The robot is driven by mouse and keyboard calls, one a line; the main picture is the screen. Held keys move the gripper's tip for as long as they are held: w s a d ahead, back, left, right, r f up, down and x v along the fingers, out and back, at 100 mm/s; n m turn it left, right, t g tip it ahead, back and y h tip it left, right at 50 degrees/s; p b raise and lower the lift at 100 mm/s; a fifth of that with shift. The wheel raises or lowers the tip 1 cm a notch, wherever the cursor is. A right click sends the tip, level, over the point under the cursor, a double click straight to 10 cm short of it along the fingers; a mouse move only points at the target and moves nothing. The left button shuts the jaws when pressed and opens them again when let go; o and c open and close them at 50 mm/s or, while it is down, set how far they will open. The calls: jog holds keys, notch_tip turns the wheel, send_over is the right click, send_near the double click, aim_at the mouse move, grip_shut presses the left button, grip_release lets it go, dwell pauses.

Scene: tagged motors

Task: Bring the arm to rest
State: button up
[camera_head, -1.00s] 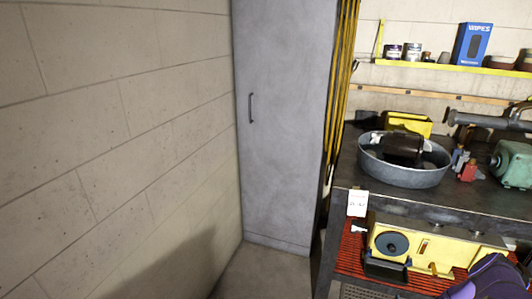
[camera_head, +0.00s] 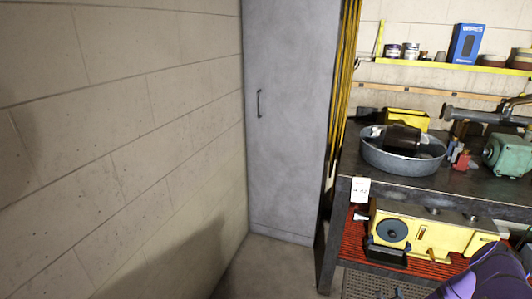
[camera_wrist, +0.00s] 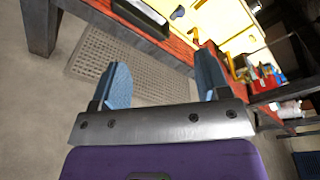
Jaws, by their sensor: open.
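My gripper (camera_wrist: 162,88) shows in the wrist view with its two blue fingers spread wide and nothing between them. Beyond the fingers are the floor and a perforated grey mat (camera_wrist: 95,58). In the head view, a purple part of my arm (camera_head: 490,275) shows at the lower right corner, in front of the workbench; the fingers are out of sight there.
A dark workbench (camera_head: 460,187) stands at the right, carrying a round metal tub (camera_head: 400,160) with a black motor in it and a green motor (camera_head: 508,155). A yellow machine (camera_head: 440,240) sits on the red lower shelf. A grey cabinet (camera_head: 290,120) and block wall (camera_head: 120,130) bound the left.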

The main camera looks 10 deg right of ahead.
jog(key=w+d+r+n+y, duration=0.25)
jog(key=w+r+n, duration=0.35)
jog(key=w+r, duration=0.45)
jog(key=w+d+r+n+y, duration=0.1)
jog(key=w+r+n+y, duration=0.45)
jog(key=r, duration=0.75)
jog(key=w+a+r+n+g, duration=0.2)
jog(key=a+r+n, duration=0.3)
jog(key=r, duration=0.8)
jog(key=w+a+r+n+g, duration=0.2)
jog(key=a+r+n, duration=0.2)
jog(key=r, duration=0.8)
jog(key=s+a+r+n+g, duration=0.1)
jog(key=s+a+r+n, duration=0.2)
jog(key=s+a+r, duration=0.55)
jog(key=s+a+r+n+g, duration=0.1)
jog(key=s+a+r+n, duration=0.35)
jog(key=r, duration=0.75)
jog(key=s+a+r+n, duration=0.1)
jog(key=s+a, duration=0.3)
jog(key=s, duration=0.5)
jog(key=s+a+r+n+g+y, duration=0.1)
jog(key=s+a+r+n, duration=0.1)
jog(key=s, duration=0.7)
jog(key=s+a+r+n+g, duration=0.1)
jog(key=s+a+r+n, duration=0.1)
jog(key=s+a, duration=0.4)
jog(key=s+r, duration=0.1)
jog(key=s, duration=0.2)
jog(key=shift+y, duration=0.3)
